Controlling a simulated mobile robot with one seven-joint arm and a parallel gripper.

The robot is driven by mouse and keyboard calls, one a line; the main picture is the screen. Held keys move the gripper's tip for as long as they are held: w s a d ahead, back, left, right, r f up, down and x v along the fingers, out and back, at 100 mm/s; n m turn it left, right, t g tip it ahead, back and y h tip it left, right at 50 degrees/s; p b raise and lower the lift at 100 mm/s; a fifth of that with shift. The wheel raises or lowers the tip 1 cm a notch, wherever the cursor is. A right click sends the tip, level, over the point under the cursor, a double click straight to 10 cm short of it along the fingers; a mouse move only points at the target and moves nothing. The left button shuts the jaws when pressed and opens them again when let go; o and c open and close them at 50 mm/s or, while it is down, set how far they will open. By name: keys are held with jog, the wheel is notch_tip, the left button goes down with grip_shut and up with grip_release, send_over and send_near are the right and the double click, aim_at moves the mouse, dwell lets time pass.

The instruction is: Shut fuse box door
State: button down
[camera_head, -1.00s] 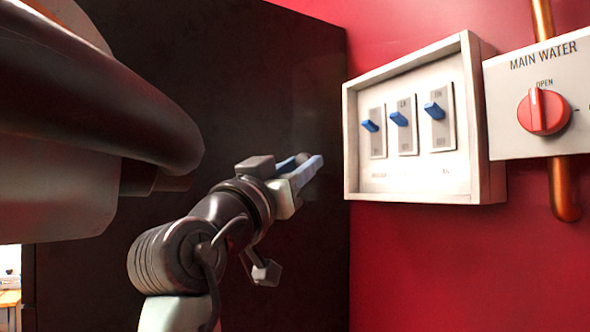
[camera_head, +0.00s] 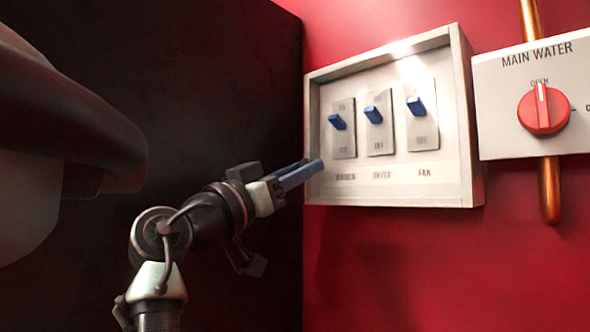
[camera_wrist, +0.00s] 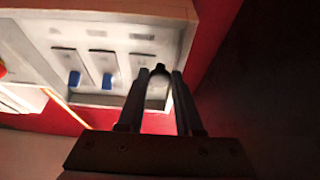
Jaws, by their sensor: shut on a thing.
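The fuse box (camera_head: 390,189) is a shallow off-white box on the red wall, its face uncovered. Three blue switches (camera_head: 373,115) show inside it; I cannot make out a door in either view. My gripper (camera_head: 310,168) is at the box's lower left corner in the head view; contact cannot be told. The box (camera_wrist: 100,20) is behind the fingers there, with two blue switches showing.
A main water panel (camera_head: 492,115) with a red knob (camera_head: 543,108) is right of the box, with a copper pipe (camera_head: 550,190) behind it. A large dark surface (camera_head: 230,60) fills the left. The red wall (camera_head: 390,270) below the box is clear.

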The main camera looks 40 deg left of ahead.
jog(key=shift+r, duration=0.25)
jog(key=c, duration=0.9)
grip_release()
jog(key=o, duration=0.3)
jog(key=shift+w+f, duration=0.15)
jog(key=shift+w, duration=0.1)
jog(key=shift+s, duration=0.1)
